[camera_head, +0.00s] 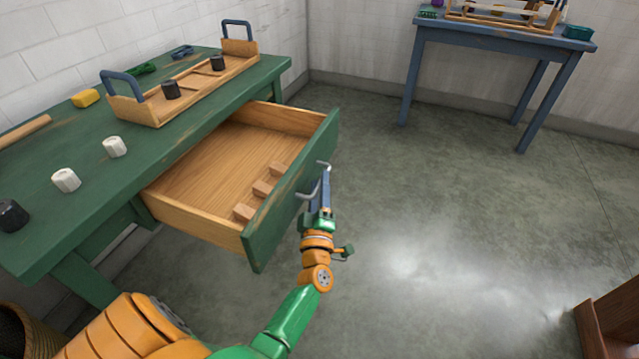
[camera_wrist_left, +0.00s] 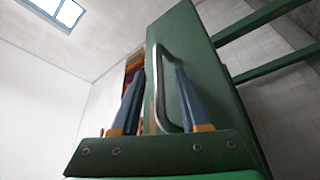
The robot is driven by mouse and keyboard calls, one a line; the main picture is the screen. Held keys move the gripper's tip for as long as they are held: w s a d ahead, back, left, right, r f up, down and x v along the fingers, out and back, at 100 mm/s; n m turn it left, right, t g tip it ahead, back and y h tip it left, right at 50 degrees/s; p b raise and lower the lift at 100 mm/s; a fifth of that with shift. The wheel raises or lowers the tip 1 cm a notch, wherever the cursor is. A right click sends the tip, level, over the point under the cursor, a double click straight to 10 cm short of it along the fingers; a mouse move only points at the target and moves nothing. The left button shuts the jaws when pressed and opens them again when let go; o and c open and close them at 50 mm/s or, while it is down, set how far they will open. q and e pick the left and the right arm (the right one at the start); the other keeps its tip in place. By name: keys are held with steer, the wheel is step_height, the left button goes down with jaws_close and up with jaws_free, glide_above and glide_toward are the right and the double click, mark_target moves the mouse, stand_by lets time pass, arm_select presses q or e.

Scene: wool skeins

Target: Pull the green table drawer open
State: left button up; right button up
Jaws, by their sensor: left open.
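The green table (camera_head: 205,115) stands at the left, and its drawer (camera_head: 288,195) is pulled well out, showing its bare wooden inside. A grey bar handle (camera_head: 310,192) is on the green drawer front. My left gripper (camera_head: 322,185) is at this handle, in front of the drawer. In the left wrist view, the two blue fingers of my left gripper (camera_wrist_left: 160,76) are apart, with the handle (camera_wrist_left: 157,90) between them and a gap beside it. The drawer front (camera_wrist_left: 187,45) rises behind. My right gripper is not in view.
Several wooden blocks (camera_head: 261,188) lie in the drawer. On the green table are a wooden tray (camera_head: 150,108) with blue handles, a yellow block (camera_head: 86,98), and white (camera_head: 115,146) and black pieces. A blue table (camera_head: 480,38) stands at the back right. The floor between is clear.

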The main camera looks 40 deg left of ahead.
arm_select(q)
steer(key=v, duration=0.6)
steer(key=shift+d+p, duration=0.15)
steer(key=shift+p, duration=0.15)
steer(key=shift+s, duration=0.15)
